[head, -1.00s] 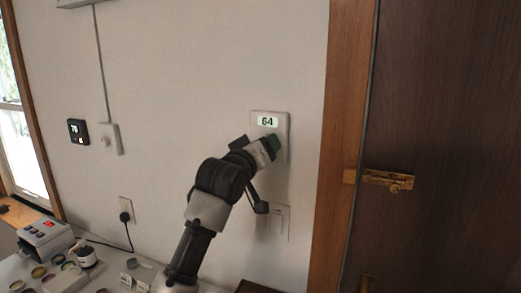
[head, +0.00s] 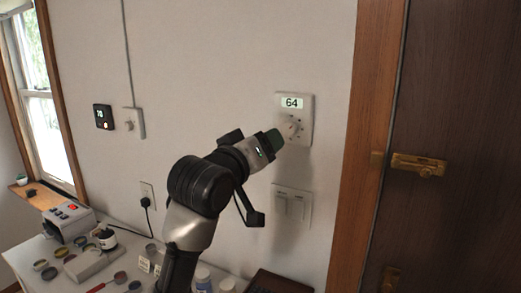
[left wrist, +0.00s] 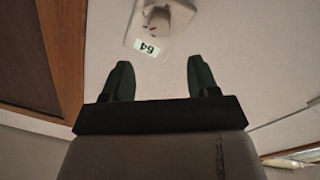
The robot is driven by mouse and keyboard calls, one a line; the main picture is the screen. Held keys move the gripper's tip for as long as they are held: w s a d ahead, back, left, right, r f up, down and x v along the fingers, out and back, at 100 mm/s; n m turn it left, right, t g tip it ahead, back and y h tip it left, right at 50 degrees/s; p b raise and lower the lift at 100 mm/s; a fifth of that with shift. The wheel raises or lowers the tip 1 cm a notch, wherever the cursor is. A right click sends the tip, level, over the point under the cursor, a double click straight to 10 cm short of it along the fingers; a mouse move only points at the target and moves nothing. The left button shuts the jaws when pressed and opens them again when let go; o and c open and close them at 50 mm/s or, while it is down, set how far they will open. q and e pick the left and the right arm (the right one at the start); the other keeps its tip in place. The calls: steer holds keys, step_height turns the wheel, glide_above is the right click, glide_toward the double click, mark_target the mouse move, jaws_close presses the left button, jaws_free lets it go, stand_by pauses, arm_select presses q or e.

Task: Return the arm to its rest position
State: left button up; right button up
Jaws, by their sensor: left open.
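My left arm (head: 195,195) reaches up from the bottom of the head view toward the wall. Its left gripper (head: 275,140) is near a white wall dial panel (head: 307,110) whose display reads 64. The panel's round knob (head: 290,128) shows just beyond the fingertips. In the left wrist view the two green fingers of the gripper (left wrist: 159,80) are spread apart with nothing between them. The panel (left wrist: 178,35) and knob (left wrist: 158,20) are ahead, apart from the fingers. My right gripper is not in view.
A switch plate (head: 291,206) is below the panel. A wooden door frame (head: 350,150) and a door with a brass bolt (head: 418,165) stand at the right. A cluttered table (head: 35,255) lies at the lower left, with jars (head: 203,280) near my arm.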

arm_select(q)
steer(key=s+a+f+g+y, duration=0.2)
steer(key=s+a+f, duration=0.1)
steer(key=f, duration=0.7)
steer(key=s+a+f+g+y, duration=0.1)
steer(key=s+a+f+g, duration=0.15)
steer(key=f, duration=0.75)
steer(key=s+a+f+g+y, duration=0.1)
steer(key=s+a+f+y, duration=0.2)
steer(key=f, duration=0.7)
steer(key=s+a+f+m+g+y, duration=0.1)
steer(key=s+a+f+g, duration=0.3)
steer(key=s, duration=0.5)
steer(key=s+a+f+m+g, duration=0.1)
steer(key=s+f, duration=0.5)
steer(key=s, duration=0.2)
steer(key=s+a+f+m+g+y, duration=0.1)
steer(key=s+a+f+g, duration=0.2)
steer(key=s+f, duration=0.45)
step_height(320, 180, down, 24)
steer(key=s+g, duration=0.1)
steer(key=s, duration=0.1)
steer(key=s+a+f+g, duration=0.1)
steer(key=s+a+f, duration=0.1)
steer(key=s+f, duration=1.4)
steer(key=shift+s+f+m, duration=0.15)
steer(key=shift+f+m, duration=0.15)
steer(key=shift+m, duration=0.1)
